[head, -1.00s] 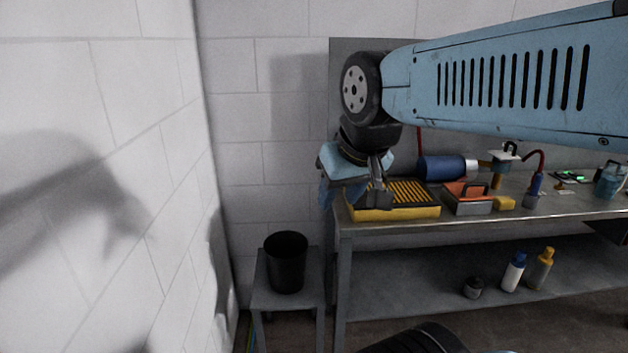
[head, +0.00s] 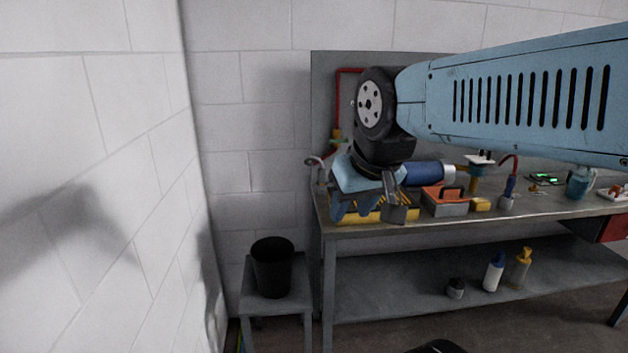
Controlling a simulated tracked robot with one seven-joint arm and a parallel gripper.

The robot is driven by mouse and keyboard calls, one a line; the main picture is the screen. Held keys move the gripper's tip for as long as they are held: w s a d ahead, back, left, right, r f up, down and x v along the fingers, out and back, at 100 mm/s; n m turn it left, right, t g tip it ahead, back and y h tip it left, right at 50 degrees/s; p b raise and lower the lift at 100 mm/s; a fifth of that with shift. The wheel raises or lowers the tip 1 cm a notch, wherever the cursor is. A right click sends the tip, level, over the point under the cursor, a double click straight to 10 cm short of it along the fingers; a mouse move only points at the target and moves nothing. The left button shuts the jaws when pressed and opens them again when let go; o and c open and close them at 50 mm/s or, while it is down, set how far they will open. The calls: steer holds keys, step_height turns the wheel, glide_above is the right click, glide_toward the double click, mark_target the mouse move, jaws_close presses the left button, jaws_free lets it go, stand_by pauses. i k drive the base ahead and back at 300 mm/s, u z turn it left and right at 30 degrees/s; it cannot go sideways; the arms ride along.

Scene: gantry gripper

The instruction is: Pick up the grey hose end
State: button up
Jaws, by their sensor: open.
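My gripper (head: 369,209) is open and points down over the left end of the workbench, in front of a yellow tray (head: 408,215). It hides most of that tray. A curved grey piece (head: 314,162), which looks like the grey hose end, shows just left of my gripper at the bench's left end. Its lower part is hidden or too small to make out. I see nothing between the fingers, and cannot tell how far the gripper is from the tray.
The workbench (head: 450,213) also holds a blue cylinder (head: 425,173), an orange-and-grey box (head: 445,201) and a blue jug (head: 580,184). A red pipe (head: 350,72) runs on the back panel. A black bin (head: 273,267) stands on a low stand at left. Bottles stand on the lower shelf.

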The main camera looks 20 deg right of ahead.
mark_target(322, 175)
steer(key=i, duration=0.85)
steer(key=u, duration=0.05)
